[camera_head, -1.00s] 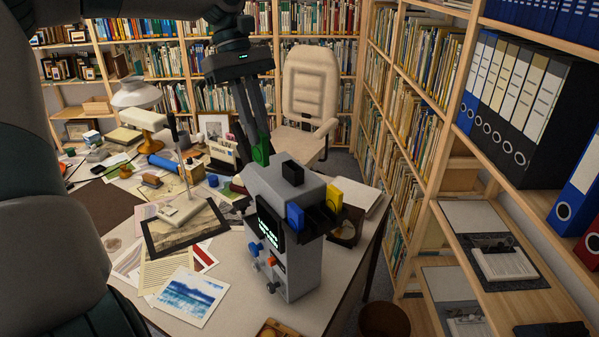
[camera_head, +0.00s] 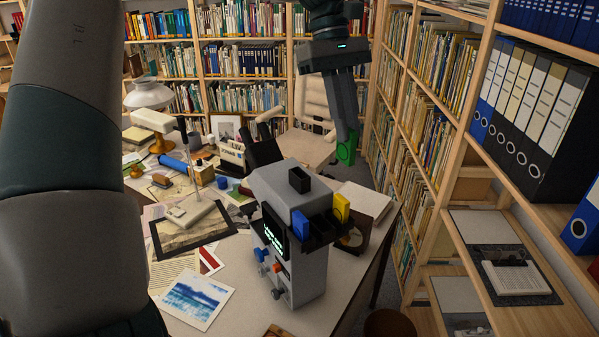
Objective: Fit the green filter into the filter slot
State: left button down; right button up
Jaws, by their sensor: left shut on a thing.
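My left gripper (camera_head: 345,146) points down, shut on the green filter (camera_head: 347,153), and holds it in the air behind and to the right of the grey machine. The grey machine (camera_head: 300,265) stands upright on the desk. A blue filter (camera_head: 300,224) and a yellow filter (camera_head: 341,207) sit at its black slotted holder (camera_head: 319,238). The inside of the holder between them is too dark to make out clearly. The green filter is apart from the machine and partly covered by the fingers. My right gripper is out of view.
A black box-like part (camera_head: 299,180) stands up from the machine's top. Prints, a lamp (camera_head: 150,121) and papers crowd the desk's left side. A chair (camera_head: 309,142) stands behind the desk. Shelves with binders (camera_head: 520,122) close off the right.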

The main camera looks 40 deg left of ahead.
pick_arm(q)
jog(key=a+f, duration=0.6)
jog(key=a, duration=0.5)
jog(key=shift+s+a+f, duration=0.2)
jog(key=shift+s+f, duration=0.15)
jog(key=shift+s, duration=0.05)
jog(key=shift+f, duration=0.1)
notch_tip(320, 180, down, 3)
jog(key=shift+r+b, duration=0.1)
jog(key=shift+b, duration=0.55)
jog(key=shift+f, duration=0.55)
jog(key=c, duration=1.8)
grip_release()
jog(key=shift+r, duration=0.1)
